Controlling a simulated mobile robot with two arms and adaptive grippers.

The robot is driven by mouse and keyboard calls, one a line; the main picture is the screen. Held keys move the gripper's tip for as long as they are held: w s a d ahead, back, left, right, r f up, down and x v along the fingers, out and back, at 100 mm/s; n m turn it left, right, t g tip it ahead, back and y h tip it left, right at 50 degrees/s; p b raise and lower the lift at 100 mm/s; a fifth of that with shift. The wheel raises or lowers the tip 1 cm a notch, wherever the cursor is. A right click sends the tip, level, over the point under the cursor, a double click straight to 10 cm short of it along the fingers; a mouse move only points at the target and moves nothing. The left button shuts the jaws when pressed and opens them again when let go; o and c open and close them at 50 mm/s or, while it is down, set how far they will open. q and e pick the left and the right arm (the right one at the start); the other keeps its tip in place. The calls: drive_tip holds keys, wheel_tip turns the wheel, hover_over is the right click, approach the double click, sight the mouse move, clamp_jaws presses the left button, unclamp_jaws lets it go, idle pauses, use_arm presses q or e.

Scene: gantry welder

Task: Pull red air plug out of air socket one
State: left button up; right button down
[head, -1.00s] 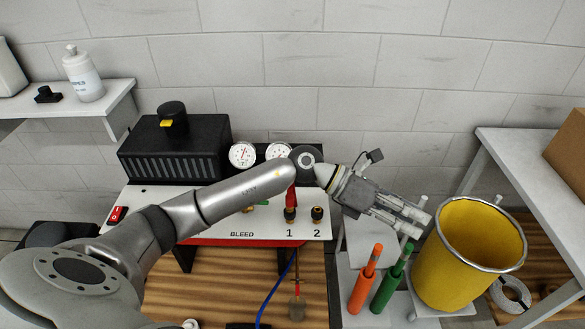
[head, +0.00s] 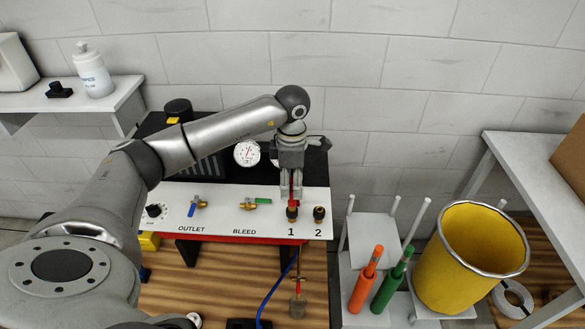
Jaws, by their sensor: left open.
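The red air plug (head: 292,192) stands in air socket one (head: 292,213), above the label 1 on the white panel (head: 215,222). My left gripper (head: 290,199) points down over the plug, its open fingers on either side of the plug's upper part. The plug's top is hidden by the gripper. I cannot tell whether the fingers touch it. Socket two (head: 319,214) is empty, just to the right. My right gripper does not show.
A blue valve (head: 197,203) and a green valve (head: 256,203) sit left on the panel. An orange-handled tool (head: 364,284), a green-handled tool (head: 389,284) and a yellow bin (head: 455,262) stand at the right. A blue hose (head: 273,290) hangs below the panel.

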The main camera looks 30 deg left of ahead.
sight(292, 194)
use_arm(q)
drive_tip(key=shift+f+p, duration=0.7)
drive_tip(key=shift+f, duration=2.5)
clamp_jaws()
drive_tip(key=shift+r, duration=0.1)
drive_tip(key=shift+r, duration=0.1)
drive_tip(key=shift+r+p, duration=1.6)
drive_tip(key=shift+r, duration=0.95)
